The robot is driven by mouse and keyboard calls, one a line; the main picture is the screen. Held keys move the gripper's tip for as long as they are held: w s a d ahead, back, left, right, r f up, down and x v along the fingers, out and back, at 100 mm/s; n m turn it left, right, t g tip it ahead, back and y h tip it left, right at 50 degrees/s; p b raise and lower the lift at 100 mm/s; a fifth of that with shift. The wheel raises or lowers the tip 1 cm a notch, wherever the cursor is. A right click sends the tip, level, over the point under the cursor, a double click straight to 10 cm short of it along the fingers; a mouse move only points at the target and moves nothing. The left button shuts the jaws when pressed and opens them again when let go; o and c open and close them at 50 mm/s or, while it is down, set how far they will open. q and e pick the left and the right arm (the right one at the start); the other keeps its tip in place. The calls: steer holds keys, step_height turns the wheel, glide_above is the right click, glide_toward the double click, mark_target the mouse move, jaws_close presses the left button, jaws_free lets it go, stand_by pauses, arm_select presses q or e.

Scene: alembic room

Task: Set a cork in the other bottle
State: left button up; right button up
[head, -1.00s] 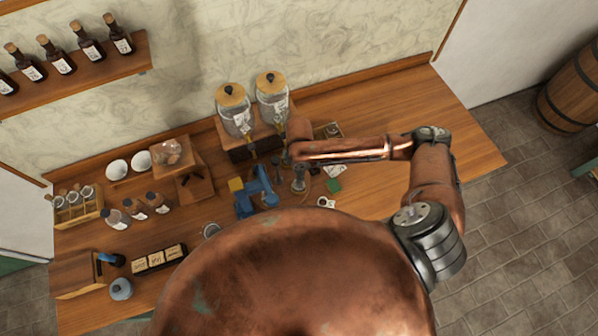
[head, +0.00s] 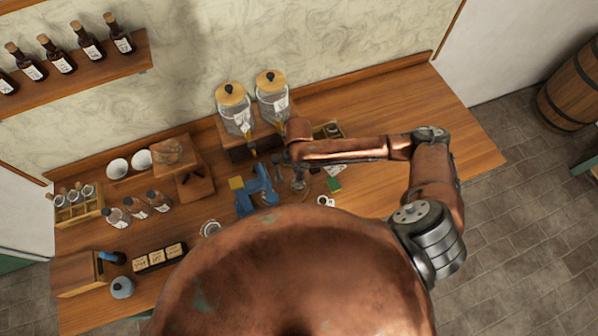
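Three small bottles stand in a slanting row on the left half of the bench: a left one (head: 115,218), a middle one (head: 137,209) and a right one (head: 159,202). They are too small to tell for sure which have corks. My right gripper (head: 284,162) hangs over the bench beside a blue stand (head: 259,188). Its fingers are partly hidden and too small to read. A small clear glass or metal piece (head: 298,182) stands just below it. My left gripper is out of view. No loose cork can be made out clearly.
Two large cork-topped jars (head: 234,108) (head: 272,95) stand behind my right gripper. A wooden stand (head: 178,152) and two white bowls (head: 118,168) are at the back left. A vial rack (head: 78,208) is at the left edge. The bench's right end (head: 440,110) is clear.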

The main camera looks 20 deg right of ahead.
steer(key=shift+f+p, duration=0.15)
steer(key=shift+p, duration=0.25)
stand_by(0.5)
steer(key=o, duration=0.8)
steer(key=shift+c, duration=0.2)
steer(key=o, duration=0.4)
